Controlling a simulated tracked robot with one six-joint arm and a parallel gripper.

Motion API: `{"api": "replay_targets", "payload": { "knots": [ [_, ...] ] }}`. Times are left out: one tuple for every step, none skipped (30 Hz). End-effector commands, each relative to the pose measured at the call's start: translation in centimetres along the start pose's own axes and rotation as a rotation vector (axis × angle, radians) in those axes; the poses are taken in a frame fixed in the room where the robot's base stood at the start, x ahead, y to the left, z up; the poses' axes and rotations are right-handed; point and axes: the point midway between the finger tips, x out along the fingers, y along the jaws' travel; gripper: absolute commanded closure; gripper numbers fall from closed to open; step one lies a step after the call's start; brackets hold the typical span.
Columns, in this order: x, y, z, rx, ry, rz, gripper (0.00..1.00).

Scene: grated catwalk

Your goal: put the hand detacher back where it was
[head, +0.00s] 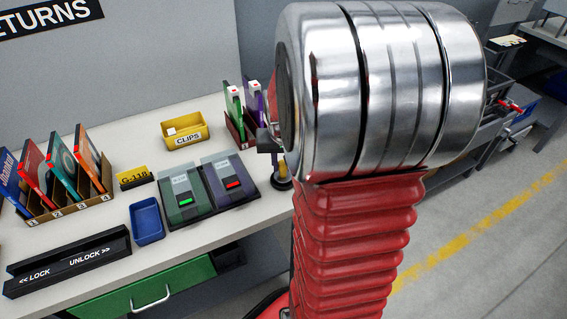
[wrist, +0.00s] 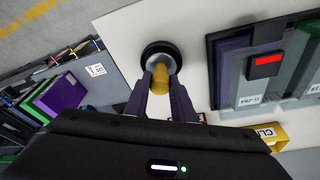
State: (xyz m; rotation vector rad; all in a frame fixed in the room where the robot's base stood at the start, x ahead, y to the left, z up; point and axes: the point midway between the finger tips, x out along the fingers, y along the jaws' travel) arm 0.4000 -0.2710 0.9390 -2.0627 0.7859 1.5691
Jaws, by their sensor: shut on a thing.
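The hand detacher seems to be the piece with a yellow grip and a round black base (head: 282,184), at the right edge of the white table in the head view. In the wrist view its dark, silver-ringed round end (wrist: 160,51) lies beyond my fingertips, over the white surface. My gripper (wrist: 160,84) is shut on its yellow part, one finger on each side. In the head view my arm hides much of the gripper. I cannot tell whether the base touches the table or is just above it.
Left of the detacher are two handheld units in dark cradles, one with a green light (head: 185,201), one red (head: 233,184). A yellow CLIPS bin (head: 185,141), a rack of upright cases (head: 239,127) and a blue tray (head: 147,221) stand nearby. The floor lies right of the table.

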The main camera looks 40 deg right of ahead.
Motion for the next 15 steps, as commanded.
{"api": "replay_targets", "payload": {
  "knots": [
    [0.03,0.01,-0.04,0.000,0.002,0.000,1.00],
    [0.02,0.01,-0.05,0.000,0.002,0.000,1.00],
    [0.00,0.01,-0.06,0.001,0.002,0.000,1.00],
    [0.00,0.02,-0.06,0.001,0.002,0.000,1.00],
    [0.00,0.02,-0.05,0.001,0.002,0.000,1.00],
    [0.00,0.02,-0.06,0.001,0.002,0.000,1.00],
    [0.01,0.02,-0.05,0.001,0.002,0.000,1.00],
    [0.04,0.03,-0.04,0.001,0.002,0.000,1.00],
    [0.12,0.03,-0.01,0.001,0.001,0.000,1.00],
    [0.19,0.03,0.02,0.001,0.001,0.000,1.00],
    [0.22,0.04,0.07,0.001,0.000,0.000,0.76],
    [0.21,0.04,0.06,0.001,0.000,0.000,0.73],
    [0.21,0.05,0.06,0.001,0.000,0.000,0.71],
    [0.21,0.05,0.06,0.001,0.000,0.000,0.69],
    [0.21,0.05,0.06,0.001,0.000,0.000,0.66]
  ]
}}
